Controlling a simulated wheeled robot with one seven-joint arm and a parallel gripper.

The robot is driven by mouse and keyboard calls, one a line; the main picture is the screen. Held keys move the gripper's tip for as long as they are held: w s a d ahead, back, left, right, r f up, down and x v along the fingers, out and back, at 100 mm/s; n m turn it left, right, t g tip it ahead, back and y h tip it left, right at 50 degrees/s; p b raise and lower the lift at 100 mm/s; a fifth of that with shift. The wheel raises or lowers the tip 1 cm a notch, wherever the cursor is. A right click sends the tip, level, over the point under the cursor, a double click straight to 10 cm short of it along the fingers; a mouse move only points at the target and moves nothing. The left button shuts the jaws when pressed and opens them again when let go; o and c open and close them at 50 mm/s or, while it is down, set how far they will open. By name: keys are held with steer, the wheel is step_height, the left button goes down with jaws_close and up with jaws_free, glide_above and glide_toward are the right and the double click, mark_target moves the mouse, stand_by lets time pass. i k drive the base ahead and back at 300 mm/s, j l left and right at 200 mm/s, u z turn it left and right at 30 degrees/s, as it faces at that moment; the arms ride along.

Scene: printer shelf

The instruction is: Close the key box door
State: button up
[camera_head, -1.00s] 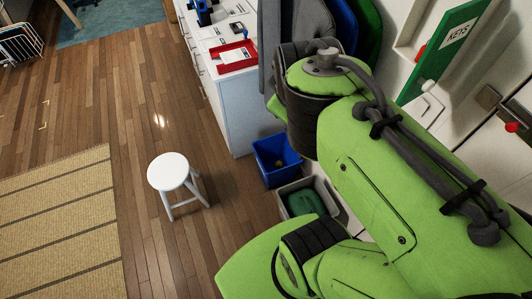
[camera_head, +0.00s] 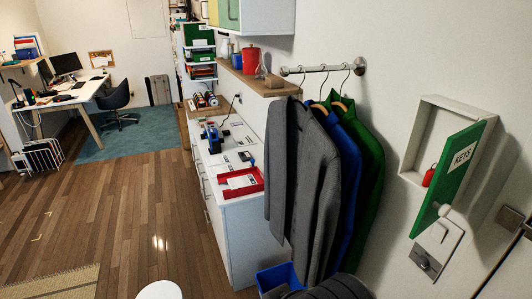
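The key box (camera_head: 410,177) is a white recessed frame on the right wall. Its green door (camera_head: 447,185), with a white KEYS label (camera_head: 462,157), stands swung open toward the room. A white round knob (camera_head: 444,210) shows at the door's lower edge. A red key tag (camera_head: 429,176) hangs inside the box, partly hidden by the door. My gripper is not in view.
Grey, blue and green jackets (camera_head: 318,175) hang from a wall rail (camera_head: 325,69) left of the box. A white cabinet (camera_head: 234,235) with a red tray (camera_head: 238,183) stands further left. A white stool (camera_head: 159,290) is at the bottom. The wooden floor at left is mostly clear.

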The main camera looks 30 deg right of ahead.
mark_target(460, 149)
steer(key=l+z, duration=0.1)
steer(key=z, duration=0.35)
steer(key=k+l+z, duration=0.1)
steer(key=z, duration=0.35)
steer(key=l+z, duration=0.1)
steer(key=z, duration=0.35)
steer(key=l+z, duration=0.15)
steer(key=z, duration=0.25)
steer(key=k+l, duration=0.05)
